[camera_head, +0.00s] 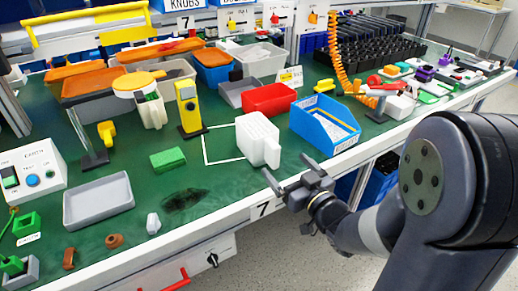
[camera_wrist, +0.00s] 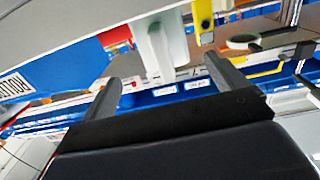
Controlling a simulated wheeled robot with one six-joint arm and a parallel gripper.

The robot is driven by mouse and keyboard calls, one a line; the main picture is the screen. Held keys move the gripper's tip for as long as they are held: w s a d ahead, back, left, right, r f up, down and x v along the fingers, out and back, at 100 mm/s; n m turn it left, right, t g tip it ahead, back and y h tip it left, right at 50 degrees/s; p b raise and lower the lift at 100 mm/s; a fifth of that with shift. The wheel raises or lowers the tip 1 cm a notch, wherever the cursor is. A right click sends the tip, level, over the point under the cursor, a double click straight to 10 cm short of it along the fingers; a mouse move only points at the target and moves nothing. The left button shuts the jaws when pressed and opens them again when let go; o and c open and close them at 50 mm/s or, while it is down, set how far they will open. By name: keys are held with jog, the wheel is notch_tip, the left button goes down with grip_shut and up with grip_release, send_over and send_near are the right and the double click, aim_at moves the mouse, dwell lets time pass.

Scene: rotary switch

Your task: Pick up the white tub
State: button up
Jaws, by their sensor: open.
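The white tub (camera_head: 256,139), a ribbed white block-like container, stands upright on the green bench top at a white outlined square, near the front edge. My gripper (camera_head: 288,169) is at the bench's front edge, just in front and to the right of the tub, apart from it. Its two fingers are spread with nothing held. In the wrist view, my gripper (camera_wrist: 162,76) has its fingers either side of a pale upright shape (camera_wrist: 158,50), which looks like the tub beyond the fingertips. The view is tilted, so the exact gap cannot be told.
A blue bin (camera_head: 325,124) stands close right of the tub, and a red bin (camera_head: 268,99) behind it. A yellow device (camera_head: 188,107) and a green block (camera_head: 168,159) are to the left. A grey tray (camera_head: 99,201) lies farther left. Bare green surface (camera_head: 225,180) lies front-left of the tub.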

aim_at(268, 149)
jog(key=x, duration=0.9)
jog(key=shift+a, duration=0.25)
jog(key=c, duration=0.9)
